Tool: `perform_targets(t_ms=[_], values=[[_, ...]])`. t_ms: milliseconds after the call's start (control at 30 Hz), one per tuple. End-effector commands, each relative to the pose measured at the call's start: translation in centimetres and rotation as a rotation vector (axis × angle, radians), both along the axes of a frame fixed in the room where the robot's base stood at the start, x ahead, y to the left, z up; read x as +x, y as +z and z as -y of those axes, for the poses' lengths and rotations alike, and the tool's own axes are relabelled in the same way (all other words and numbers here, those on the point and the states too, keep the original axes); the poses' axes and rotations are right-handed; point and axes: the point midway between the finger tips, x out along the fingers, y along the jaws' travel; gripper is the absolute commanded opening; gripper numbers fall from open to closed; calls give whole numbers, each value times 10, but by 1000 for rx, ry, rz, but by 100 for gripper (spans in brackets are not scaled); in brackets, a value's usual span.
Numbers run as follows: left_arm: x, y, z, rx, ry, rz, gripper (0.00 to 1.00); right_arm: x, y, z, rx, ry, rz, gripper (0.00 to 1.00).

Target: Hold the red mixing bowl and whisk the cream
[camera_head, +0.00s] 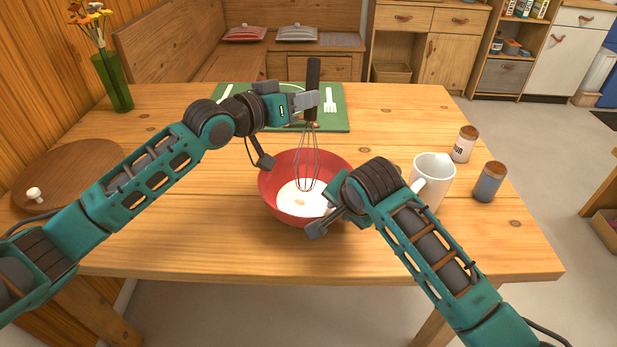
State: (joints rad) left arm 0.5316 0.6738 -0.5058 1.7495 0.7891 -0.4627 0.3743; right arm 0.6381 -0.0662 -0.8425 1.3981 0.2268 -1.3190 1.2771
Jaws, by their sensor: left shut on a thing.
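The red mixing bowl (268,187) stands upright on the wooden table, with white cream (298,202) in it. My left gripper (306,101) is shut on the black handle of the whisk (308,155). The whisk hangs nearly upright, its wire loops down inside the bowl and their lower end at the cream. My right gripper (326,213) is at the bowl's front right rim, with one finger outside the wall. My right wrist hides part of that rim, and I cannot tell whether the fingers pinch it.
A green placemat (338,118) with a fork lies behind the bowl. A round board (75,165) and a vase (114,82) are on the left.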

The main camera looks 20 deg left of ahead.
Motion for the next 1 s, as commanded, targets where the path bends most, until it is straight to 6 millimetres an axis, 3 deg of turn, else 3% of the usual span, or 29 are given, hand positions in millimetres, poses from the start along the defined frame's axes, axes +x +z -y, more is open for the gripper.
perform_targets(t_ms=[500,1000], values=[[22,40,-3,0,0,0,0,0,0,0,1,1,0,0],[24,43,-3,-1,-1,-1,0,0,0,0,1,1,0,0]])
